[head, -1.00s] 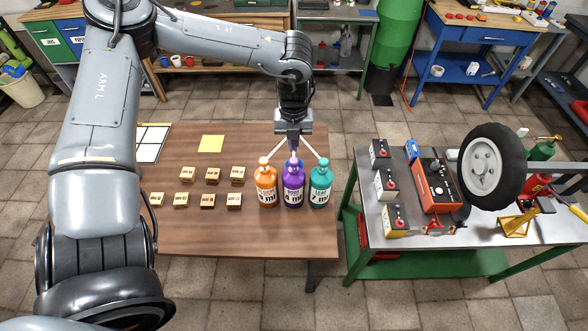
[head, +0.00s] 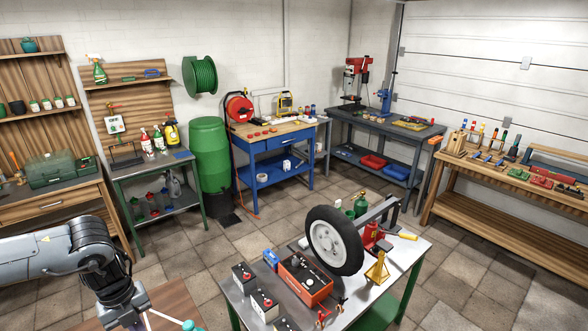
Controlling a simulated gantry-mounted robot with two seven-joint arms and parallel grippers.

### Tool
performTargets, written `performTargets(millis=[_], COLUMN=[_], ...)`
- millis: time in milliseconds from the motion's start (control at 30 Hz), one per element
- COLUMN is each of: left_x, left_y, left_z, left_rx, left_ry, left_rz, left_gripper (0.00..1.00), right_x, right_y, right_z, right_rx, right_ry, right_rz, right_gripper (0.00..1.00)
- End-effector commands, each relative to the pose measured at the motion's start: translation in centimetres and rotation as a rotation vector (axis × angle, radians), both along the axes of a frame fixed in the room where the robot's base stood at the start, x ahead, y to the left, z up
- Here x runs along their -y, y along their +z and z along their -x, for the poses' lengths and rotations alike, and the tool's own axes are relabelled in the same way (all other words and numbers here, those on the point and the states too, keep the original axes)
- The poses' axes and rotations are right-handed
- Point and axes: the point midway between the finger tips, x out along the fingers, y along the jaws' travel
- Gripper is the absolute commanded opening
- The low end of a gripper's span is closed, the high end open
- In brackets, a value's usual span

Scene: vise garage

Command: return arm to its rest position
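My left arm (head: 50,262) comes in from the left at the lower left of the head view. Its gripper (head: 158,322) is at the bottom edge, over the brown table (head: 175,297). Its light fingers are spread apart, but their lower ends are cut off. The teal cap of a bottle (head: 191,326) shows just right of the fingers. The rest of the bottle is below the frame. My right arm and gripper are not in view.
A metal-topped table (head: 385,288) with batteries, a red charger (head: 305,279) and an upright wheel (head: 334,241) stands to the right. A green barrel (head: 210,160) and blue workbench (head: 275,150) stand behind. Floor between is clear.

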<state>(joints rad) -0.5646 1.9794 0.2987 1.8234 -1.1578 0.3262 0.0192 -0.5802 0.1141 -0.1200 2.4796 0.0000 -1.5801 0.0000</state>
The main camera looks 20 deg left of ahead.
Motion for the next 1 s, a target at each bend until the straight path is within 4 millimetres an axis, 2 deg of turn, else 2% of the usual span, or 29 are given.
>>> performTargets(millis=[67, 167, 300, 400, 467, 600, 767, 900, 1000], left_x=[0.2, 1.6, 5.6, 8.9, 11.0, 16.5, 22.8, 27.4, 29.6], left_y=[-1.7, -4.6, -8.7, -11.0, -12.2, -14.1, -14.3, -12.9, -11.2], left_z=[1.7, 4.3, 7.4, 8.6, 9.1, 9.5, 8.4, 6.7, 5.4], left_rx=[-0.015, -0.037, -0.028, 0.009, 0.040, 0.130, 0.255, 0.356, 0.407], left_ry=[0.047, 0.103, 0.177, 0.228, 0.262, 0.366, 0.541, 0.754, 0.944], left_rz=[0.074, 0.192, 0.381, 0.484, 0.537, 0.650, 0.748, 0.799, 0.812], left_gripper=[0.00, 0.00, 0.00, 0.00, 0.00, 0.00, 0.00, 0.00, 0.00], right_x=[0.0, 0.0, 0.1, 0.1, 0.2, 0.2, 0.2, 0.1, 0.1], right_y=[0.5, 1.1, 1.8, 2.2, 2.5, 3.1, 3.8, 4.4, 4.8], right_z=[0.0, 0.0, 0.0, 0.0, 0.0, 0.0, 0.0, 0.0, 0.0], right_rx=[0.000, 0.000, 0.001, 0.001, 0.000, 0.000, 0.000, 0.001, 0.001], right_ry=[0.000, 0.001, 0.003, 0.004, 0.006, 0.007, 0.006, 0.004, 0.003], right_rz=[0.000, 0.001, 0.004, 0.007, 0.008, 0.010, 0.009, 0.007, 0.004], right_gripper=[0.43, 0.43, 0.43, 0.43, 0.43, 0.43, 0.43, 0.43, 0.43])
